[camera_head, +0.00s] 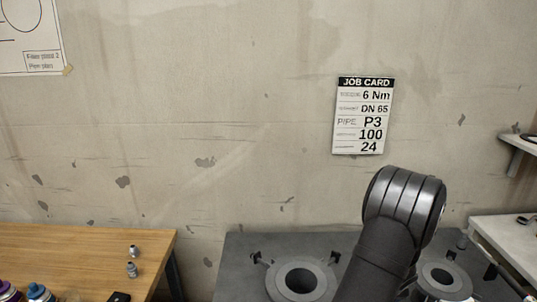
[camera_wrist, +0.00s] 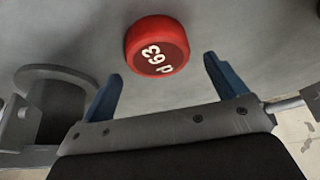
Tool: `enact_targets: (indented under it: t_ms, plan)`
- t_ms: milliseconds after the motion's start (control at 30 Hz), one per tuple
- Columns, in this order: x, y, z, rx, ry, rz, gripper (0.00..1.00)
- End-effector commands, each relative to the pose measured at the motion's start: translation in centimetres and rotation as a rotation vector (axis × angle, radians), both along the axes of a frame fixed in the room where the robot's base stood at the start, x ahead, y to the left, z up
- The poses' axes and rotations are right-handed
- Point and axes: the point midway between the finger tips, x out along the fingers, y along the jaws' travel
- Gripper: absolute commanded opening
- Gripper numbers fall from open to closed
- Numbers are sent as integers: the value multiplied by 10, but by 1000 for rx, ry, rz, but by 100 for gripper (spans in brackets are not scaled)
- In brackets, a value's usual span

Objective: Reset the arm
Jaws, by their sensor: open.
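My gripper (camera_wrist: 163,70) shows in the wrist view with its two blue fingers spread apart. A red round piece marked "d 63" (camera_wrist: 157,45) is seen between and beyond the fingertips, over a grey surface. A gap shows on each side of it, so neither finger appears to touch it. In the head view my dark arm rises at the lower right in front of the grey bench. My gripper is out of sight there.
The grey bench (camera_head: 245,268) has round flanged openings, one at left (camera_head: 300,280) and one at right (camera_head: 445,280). A wooden table (camera_head: 75,250) with small fittings and spray cans is at left. A job card (camera_head: 363,116) reading P3 hangs on the wall. A grey flanged part (camera_wrist: 50,85) is left of my fingers.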

Motion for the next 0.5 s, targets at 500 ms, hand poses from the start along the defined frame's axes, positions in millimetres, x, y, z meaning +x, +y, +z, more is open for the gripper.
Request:
enact_targets:
  t_ms: [500]
  plan:
    - [-1,1,18,2,2,-1,90]
